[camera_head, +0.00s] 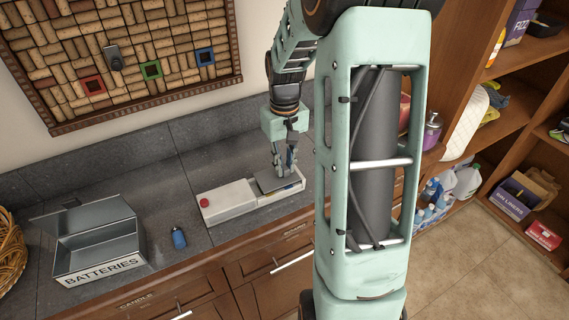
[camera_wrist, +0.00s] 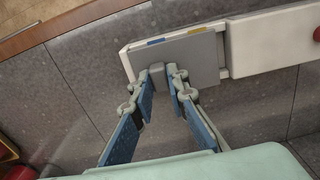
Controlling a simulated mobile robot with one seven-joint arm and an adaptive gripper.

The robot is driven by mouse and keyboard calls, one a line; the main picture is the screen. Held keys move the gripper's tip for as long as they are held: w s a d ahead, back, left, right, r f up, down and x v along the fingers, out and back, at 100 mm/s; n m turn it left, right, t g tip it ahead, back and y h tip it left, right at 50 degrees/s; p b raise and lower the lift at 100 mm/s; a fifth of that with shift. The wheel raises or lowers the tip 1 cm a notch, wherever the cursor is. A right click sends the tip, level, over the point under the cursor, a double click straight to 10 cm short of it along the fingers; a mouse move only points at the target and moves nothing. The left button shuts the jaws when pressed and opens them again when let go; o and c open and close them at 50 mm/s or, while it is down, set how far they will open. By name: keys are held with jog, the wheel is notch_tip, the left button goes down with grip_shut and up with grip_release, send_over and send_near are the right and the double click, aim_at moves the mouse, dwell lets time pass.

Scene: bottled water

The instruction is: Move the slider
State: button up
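A white box-shaped device (camera_head: 229,201) with a red button stands on the grey counter. Its slider, a flat grey plate (camera_head: 268,183), sits at the device's right end. In the wrist view the slider plate (camera_wrist: 196,60) covers much of that end, with blue and yellow patches on the edge beside it. My gripper (camera_head: 286,168) points down at the plate. In the wrist view its fingertips (camera_wrist: 163,76) are close together at the plate's edge, around a small grey knob (camera_wrist: 157,77). I cannot tell whether both fingers press on the knob.
An open grey box labelled BATTERIES (camera_head: 98,240) and a small blue object (camera_head: 179,238) are on the counter at left, beside a wicker basket (camera_head: 10,245). A cork board (camera_head: 115,55) hangs behind. Shelves (camera_head: 500,150) stand at right. Counter between the box and device is mostly clear.

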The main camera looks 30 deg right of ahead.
grip_shut()
jog(key=a+b, duration=0.1)
jog(key=a, duration=1.1)
jog(key=shift+b, duration=0.3)
jog(key=shift+d, duration=0.1)
jog(key=o, duration=0.8)
grip_release()
jog(key=shift+c, duration=0.2)
notch_tip(320, 180, up, 12)
